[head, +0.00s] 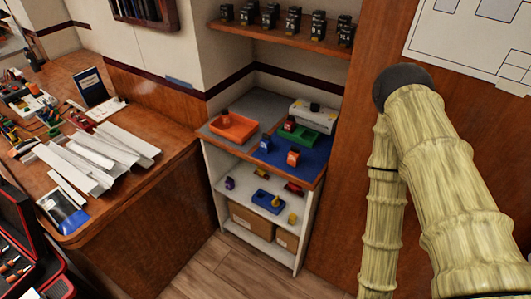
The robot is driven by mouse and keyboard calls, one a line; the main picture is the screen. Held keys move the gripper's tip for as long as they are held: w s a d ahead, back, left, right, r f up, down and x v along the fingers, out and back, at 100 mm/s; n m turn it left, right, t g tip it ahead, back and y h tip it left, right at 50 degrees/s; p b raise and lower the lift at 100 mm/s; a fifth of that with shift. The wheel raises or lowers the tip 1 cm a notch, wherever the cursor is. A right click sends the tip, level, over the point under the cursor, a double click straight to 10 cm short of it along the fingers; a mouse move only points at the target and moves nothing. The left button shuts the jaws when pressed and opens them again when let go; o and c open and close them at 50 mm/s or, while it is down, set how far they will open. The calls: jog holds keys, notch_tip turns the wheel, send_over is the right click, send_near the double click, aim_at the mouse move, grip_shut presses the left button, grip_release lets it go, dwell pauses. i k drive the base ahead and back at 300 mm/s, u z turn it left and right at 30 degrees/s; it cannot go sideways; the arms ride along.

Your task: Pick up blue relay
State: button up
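A small blue block (265,143), which looks like the blue relay, stands on the blue mat (315,162) on top of the white shelf unit. It is near the mat's left side, and its details are too small to make out. An orange block (293,157) stands to its right and nearer the front edge. My arm, in a pale yellow ribbed cover, fills the right side of the head view. My gripper is not in view, so I cannot see whether it holds anything.
An orange tray (232,127), a green tray (308,138) and a white box (314,114) share the shelf top. A lower shelf holds a blue tray (266,201) and small blocks. Black breakers (293,20) line a wooden shelf above. A cluttered desk (130,188) stands left; floor (215,272) shows in front.

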aim_at(266, 143)
jog(key=k, duration=0.4)
jog(key=u, duration=1.55)
jog(key=i, duration=0.95)
jog(key=z, duration=0.9)
